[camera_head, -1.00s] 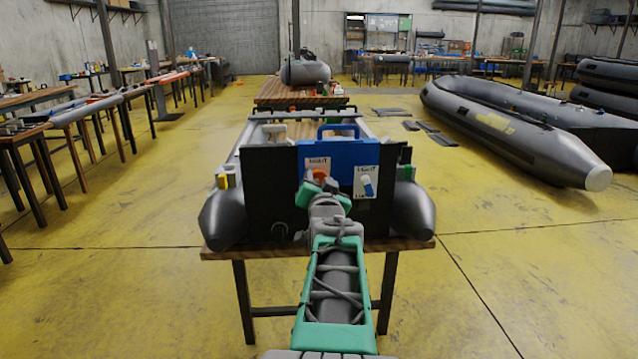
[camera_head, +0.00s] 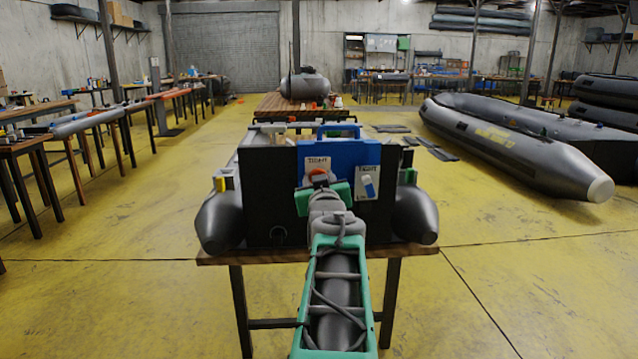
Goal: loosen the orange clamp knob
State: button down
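The orange clamp knob (camera_head: 317,174) sits on a white label reading "TIGHT" on the blue clamp plate (camera_head: 340,151), at the top of the black transom of a grey inflatable boat. Only a sliver of orange shows; my gripper covers most of the knob. My gripper (camera_head: 320,182) is right in front of the knob, with its green parts to both sides. Whether its fingers are open or shut on the knob is hidden from this view. A second knob, blue and white (camera_head: 368,186), sits on its own "TIGHT" label to the right.
The boat's grey tubes (camera_head: 414,217) flank the transom on a wooden table (camera_head: 226,258). A yellow-tipped fitting (camera_head: 221,184) is on the left tube. Yellow floor (camera_head: 520,275) is open to the right; another large grey boat (camera_head: 510,150) lies farther back.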

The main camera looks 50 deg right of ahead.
jog(key=shift+f, duration=0.1)
jog(key=n+b, duration=0.3)
jog(key=n, duration=0.4)
jog(key=shift+b, duration=0.35)
jog(key=c, duration=0.9)
grip_release()
jog(key=v, duration=0.8)
